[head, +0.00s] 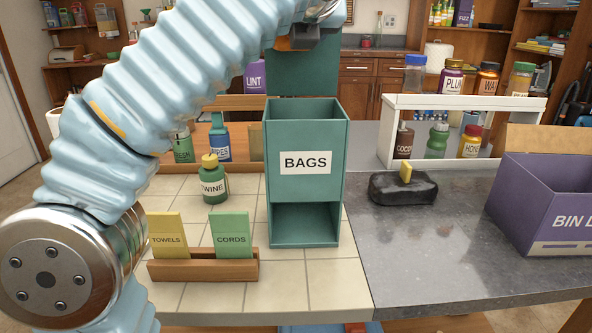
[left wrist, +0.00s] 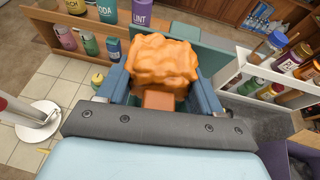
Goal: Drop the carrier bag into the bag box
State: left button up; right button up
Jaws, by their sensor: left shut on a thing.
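The bag box (head: 305,205) is a tall teal box labelled BAGS, with an open top and an open lower front, standing on the tiled counter. The orange carrier bag (left wrist: 158,55) is a crumpled bundle between the fingers of my left gripper (left wrist: 160,88), which is shut on it. In the head view my left arm reaches across the top left, with its end above the box near the top edge. There the bag is mostly hidden. In the left wrist view a teal panel of the box (left wrist: 218,62) shows behind and beside the bag. My right gripper is not in view.
A green TWINE jar (head: 213,182) and a wooden holder (head: 205,266) with TOWELS and CORDS cards stand left of the box. A black block with a yellow piece (head: 403,188), a white shelf (head: 463,102) and a purple bin (head: 550,205) are to the right.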

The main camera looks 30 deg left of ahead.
pick_arm(q)
jog(key=shift+f, duration=2.9)
jog(key=o, duration=1.1)
jog(key=shift+s, duration=0.1)
jog(key=v, duration=1.3)
jog(key=shift+s+d+r, duration=0.1)
jog(key=shift+s+d, duration=0.15)
jog(key=shift+d, duration=0.05)
